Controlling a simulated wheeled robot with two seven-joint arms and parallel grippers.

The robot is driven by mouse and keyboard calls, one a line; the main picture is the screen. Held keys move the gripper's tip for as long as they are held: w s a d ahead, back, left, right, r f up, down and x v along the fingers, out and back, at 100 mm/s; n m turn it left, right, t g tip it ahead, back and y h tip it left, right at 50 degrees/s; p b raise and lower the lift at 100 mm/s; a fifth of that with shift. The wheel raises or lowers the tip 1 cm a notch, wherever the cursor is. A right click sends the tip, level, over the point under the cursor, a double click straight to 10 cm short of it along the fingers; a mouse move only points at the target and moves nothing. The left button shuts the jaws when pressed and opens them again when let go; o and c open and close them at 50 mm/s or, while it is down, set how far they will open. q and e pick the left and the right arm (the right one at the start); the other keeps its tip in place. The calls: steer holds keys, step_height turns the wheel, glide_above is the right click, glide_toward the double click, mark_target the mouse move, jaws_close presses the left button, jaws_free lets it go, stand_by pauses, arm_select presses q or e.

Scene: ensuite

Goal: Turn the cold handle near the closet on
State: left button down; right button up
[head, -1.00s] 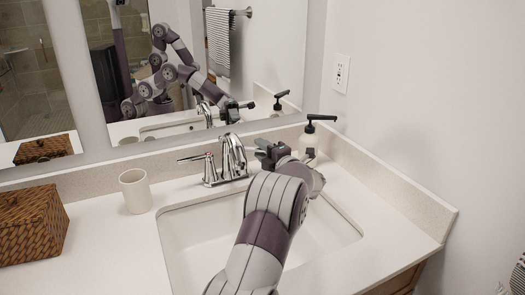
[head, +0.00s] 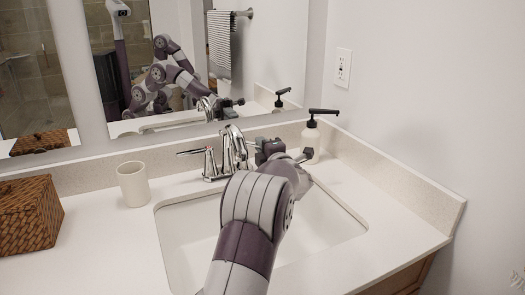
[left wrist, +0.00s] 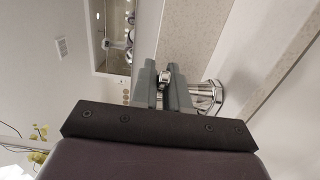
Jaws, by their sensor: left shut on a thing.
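The chrome faucet (head: 232,150) stands behind the sink, with its left lever (head: 193,152) pointing left. My left gripper (head: 270,150) is just right of the spout, at the faucet's right side, where my arm and gripper hide most of the right, cold handle. In the left wrist view my left gripper's fingers (left wrist: 164,88) are shut on a small chrome piece, the cold handle (left wrist: 165,76). A round chrome faucet base (left wrist: 208,95) shows right beside the fingers. My right gripper is not in view.
The white sink (head: 185,250) lies below my arm. A soap dispenser (head: 311,138) with a black pump stands close right of the gripper. A cup (head: 132,185) and a woven box (head: 28,215) stand left. The mirror (head: 150,70) is behind.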

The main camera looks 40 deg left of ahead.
arm_select(q)
steer(key=c, duration=1.2)
jaws_free()
steer(key=v, duration=1.2)
steer(key=shift+s+d, duration=0.25)
steer(key=shift+d, duration=0.05)
